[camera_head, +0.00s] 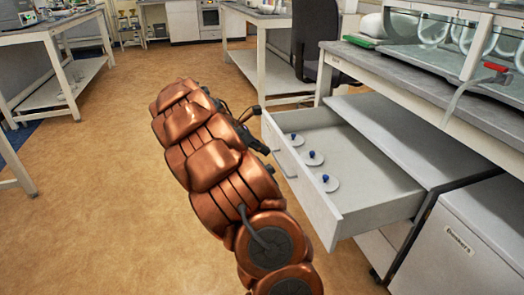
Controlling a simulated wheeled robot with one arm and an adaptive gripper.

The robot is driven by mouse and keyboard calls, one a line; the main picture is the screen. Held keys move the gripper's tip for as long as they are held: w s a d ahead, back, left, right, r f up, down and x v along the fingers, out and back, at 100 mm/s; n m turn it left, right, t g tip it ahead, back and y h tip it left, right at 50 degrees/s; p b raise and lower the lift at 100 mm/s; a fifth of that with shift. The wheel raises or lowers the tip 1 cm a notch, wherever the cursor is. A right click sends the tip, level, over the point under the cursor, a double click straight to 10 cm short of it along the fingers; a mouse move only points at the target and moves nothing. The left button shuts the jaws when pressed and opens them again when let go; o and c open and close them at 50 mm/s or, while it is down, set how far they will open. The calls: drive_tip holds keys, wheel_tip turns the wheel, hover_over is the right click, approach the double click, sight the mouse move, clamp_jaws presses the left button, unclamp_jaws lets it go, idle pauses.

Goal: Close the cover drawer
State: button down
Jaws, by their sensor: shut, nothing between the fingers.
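The cover drawer (378,192) stands pulled out from the cabinet under the right-hand bench. Three round pale covers with blue knobs (312,159) lie inside it along its front side. The drawer's front panel (302,192) faces left and has a dark handle partly in view. My gripper (256,110) is small and dark in the picture, at the far end of the copper arm, close to the far corner of the front panel. Its fingers look shut and empty. I cannot tell whether it touches the panel. The arm hides part of the gripper.
The bench (400,84) with glass equipment runs above the drawer. A white cabinet (463,245) stands at the lower right. A dark chair (316,35) is behind the drawer. Open floor (100,190) lies left of my arm, with white tables at the far left.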

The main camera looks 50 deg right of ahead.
sight(295, 159)
drive_tip(key=s+d+f+b, duration=0.1)
drive_tip(key=d, duration=0.1)
drive_tip(key=s+d+f+b, duration=0.1)
drive_tip(key=s+d+f, duration=0.1)
drive_tip(key=s+d+f+b, duration=0.1)
drive_tip(key=d, duration=0.2)
drive_tip(key=shift+s+d+f, duration=0.1)
drive_tip(key=shift+s+f, duration=0.15)
drive_tip(key=shift+s, duration=0.15)
drive_tip(key=shift+d+r, duration=0.1)
drive_tip(key=shift+d, duration=0.05)
